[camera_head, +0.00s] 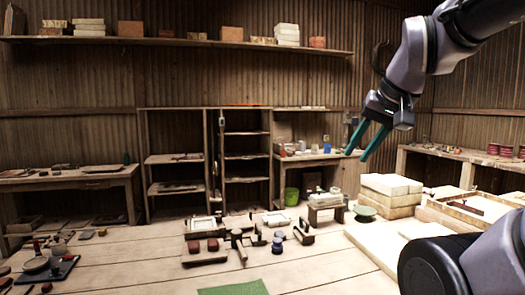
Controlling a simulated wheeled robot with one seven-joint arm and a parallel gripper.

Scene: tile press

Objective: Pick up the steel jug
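I cannot make out the steel jug with certainty; the small vessels in view are too tiny to tell apart. My gripper (356,157) hangs in the air at upper right, its two teal fingers pointing down and to the left. The fingers are apart and I see nothing between them. In the picture they overlap the right end of a back workbench (312,157), where several small cups and containers stand. My gripper appears well in front of that bench and touches nothing that I can see.
A wooden table with hand tools, dark red blocks (203,246) and a green mat (233,288) spreads in front. A black tray (46,270) lies at left. A green bucket (291,196) stands farther back.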

